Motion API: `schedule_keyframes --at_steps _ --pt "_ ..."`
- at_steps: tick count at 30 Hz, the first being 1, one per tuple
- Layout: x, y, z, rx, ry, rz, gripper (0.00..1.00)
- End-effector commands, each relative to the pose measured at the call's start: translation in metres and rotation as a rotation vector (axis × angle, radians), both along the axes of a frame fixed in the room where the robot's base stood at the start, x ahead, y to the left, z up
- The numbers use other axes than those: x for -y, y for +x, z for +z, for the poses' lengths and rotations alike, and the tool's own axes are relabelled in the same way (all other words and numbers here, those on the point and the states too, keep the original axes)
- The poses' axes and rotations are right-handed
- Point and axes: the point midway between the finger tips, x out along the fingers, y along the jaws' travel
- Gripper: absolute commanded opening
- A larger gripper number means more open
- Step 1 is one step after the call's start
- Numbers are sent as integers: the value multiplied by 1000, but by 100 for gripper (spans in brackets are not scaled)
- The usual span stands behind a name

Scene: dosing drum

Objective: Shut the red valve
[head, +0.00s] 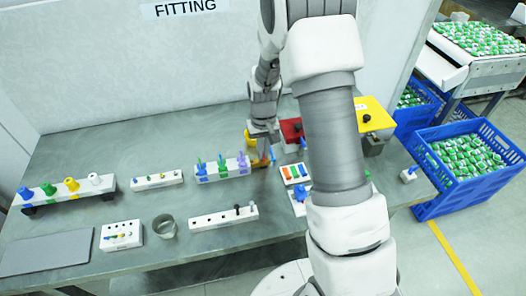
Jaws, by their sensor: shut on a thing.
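My gripper (264,148) points down over the back middle of the table. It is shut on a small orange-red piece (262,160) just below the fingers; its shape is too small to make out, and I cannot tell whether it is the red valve. A red box (290,130) with a small dark part on top stands just right of the gripper. My arm hides its right side. A yellow part (250,138) shows just left of the gripper, partly covered by it.
A yellow-topped box (376,115) with a black knob stands right of my arm. A white rack with purple and blue pegs (222,170) is close left of the gripper. A metal cup (165,227) and white peg blocks stand in front. Blue crates (460,180) are off the table's right side.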

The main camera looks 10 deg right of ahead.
Motion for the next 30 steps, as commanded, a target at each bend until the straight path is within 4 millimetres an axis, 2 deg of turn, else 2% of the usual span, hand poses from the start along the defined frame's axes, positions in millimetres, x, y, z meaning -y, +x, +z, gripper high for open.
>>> schedule_keyframes --at_steps 5,6,10,11,19,23,26,30 --pt "0 0 1 1 -1 2 0" --pt "0 0 1 1 -1 2 13" --pt "0 0 1 1 0 2 36" --pt "0 0 0 1 0 1 38" --pt "0 0 1 0 0 0 38" --pt "0 1 10 2 0 0 38" --pt "0 1 26 5 0 1 38" --pt "0 2 60 7 -1 1 38"
